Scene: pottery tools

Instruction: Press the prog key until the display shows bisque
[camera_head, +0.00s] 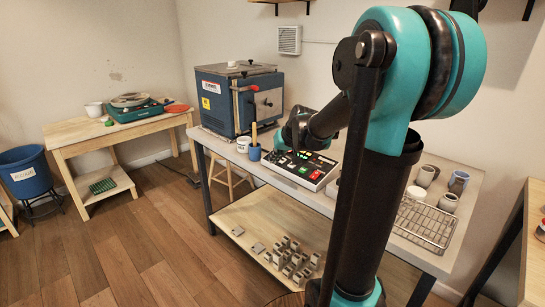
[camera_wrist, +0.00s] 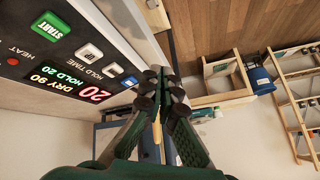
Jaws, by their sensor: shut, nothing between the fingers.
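The controller panel (camera_head: 300,170) lies on the grey-topped workbench in the head view. In the wrist view its face fills the upper left, with a lit display (camera_wrist: 70,85) reading "DRY 90", "HOLD 20" and a large red "20". I cannot read which key is prog. My gripper (camera_wrist: 163,75) is shut and empty, its fingertips close beside the blue key end of the panel; contact cannot be told. In the head view it hangs over the panel (camera_head: 295,140).
A blue kiln (camera_head: 238,100) stands behind the panel to the left. A white mug (camera_head: 243,145) and a blue cup (camera_head: 254,152) with a tool stand beside the panel. A wire rack (camera_head: 425,222) and several mugs are at right.

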